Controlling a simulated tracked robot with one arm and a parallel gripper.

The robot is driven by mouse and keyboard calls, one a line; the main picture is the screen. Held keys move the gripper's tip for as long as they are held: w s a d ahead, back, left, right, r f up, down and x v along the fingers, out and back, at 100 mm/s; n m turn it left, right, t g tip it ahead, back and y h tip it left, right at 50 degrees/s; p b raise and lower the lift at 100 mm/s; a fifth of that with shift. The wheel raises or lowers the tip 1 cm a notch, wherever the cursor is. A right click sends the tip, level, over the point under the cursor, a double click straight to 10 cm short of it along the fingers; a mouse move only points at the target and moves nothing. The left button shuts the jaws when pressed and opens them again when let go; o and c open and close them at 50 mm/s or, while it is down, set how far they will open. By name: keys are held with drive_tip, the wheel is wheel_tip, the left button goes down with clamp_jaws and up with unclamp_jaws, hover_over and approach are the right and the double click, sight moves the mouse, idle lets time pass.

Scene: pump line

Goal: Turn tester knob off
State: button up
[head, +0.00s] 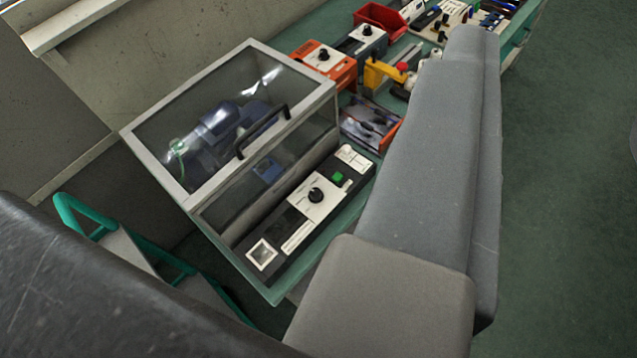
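The tester (195,200) is a box with a clear lid in a pale frame and a black handle on its front edge. A blue pump-like part shows dimly inside it. The tester knob (316,195) is round and black, on a white plate of the black front panel. A green button (338,177) sits beside it, towards the back right. A small square gauge (262,254) is at the panel's near end. I cannot read the knob's setting. My grey arm reaches along the right of the tester, and my gripper does not show.
Behind the tester on the green bench stand an orange box (335,72) and a dark blue box (372,40), each with a black knob. A red bin (381,18) and a yellow tool (380,73) lie beyond. The green floor (570,200) at right is clear.

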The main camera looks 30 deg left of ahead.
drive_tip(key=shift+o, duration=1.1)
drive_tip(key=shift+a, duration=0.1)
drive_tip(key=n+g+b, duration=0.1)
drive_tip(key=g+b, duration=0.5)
drive_tip(key=b, duration=0.1)
approach(315, 193)
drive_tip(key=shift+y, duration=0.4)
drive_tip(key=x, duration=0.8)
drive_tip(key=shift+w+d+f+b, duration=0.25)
drive_tip(key=shift+b, duration=0.1)
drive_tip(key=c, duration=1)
